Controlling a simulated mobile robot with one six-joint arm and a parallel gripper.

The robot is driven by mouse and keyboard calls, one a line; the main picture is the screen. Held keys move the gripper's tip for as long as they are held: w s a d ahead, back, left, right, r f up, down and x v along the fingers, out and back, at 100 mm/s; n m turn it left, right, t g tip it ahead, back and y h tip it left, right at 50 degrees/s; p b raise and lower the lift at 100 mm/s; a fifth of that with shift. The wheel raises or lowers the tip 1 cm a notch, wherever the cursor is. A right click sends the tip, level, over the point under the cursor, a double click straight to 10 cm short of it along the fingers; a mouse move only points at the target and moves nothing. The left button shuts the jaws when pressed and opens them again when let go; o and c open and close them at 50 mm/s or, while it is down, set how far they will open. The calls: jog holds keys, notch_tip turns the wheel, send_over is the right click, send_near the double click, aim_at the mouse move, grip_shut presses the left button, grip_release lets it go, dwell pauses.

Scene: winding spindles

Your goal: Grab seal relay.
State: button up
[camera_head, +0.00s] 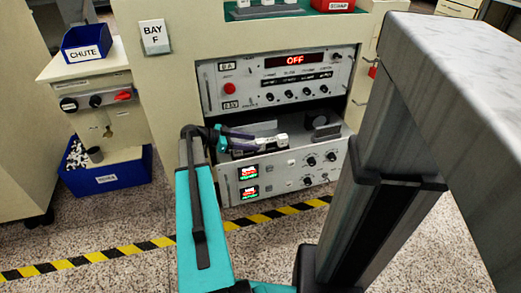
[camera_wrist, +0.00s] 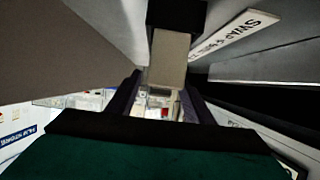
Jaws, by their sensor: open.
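My gripper (camera_head: 254,140), with purple fingers, reaches over the open drawer (camera_head: 297,163) of the grey rack unit. Small white blocks (camera_head: 282,139) sit just to the right of the fingertips; I cannot tell which is the seal relay. In the wrist view my gripper (camera_wrist: 162,88) is open, its two purple fingers apart. A pale block (camera_wrist: 168,58) with a dark end lies ahead between the fingers, apart from them as far as I can see. The drawer's inside is partly hidden by my arm in the head view.
An upper panel (camera_head: 284,78) with a red OFF display overhangs the drawer. A strip lettered SWAP (camera_wrist: 235,34) runs beside the pale block. A dark box (camera_head: 326,129) stands at the drawer's right. A blue CHUTE bin (camera_head: 87,51) and a blue floor bin (camera_head: 108,178) are left.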

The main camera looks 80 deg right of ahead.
aim_at(256, 143)
jog(key=shift+b+x, duration=0.35)
jog(key=shift+x, duration=1.35)
jog(key=shift+c, duration=0.4)
jog(key=c, duration=1.1)
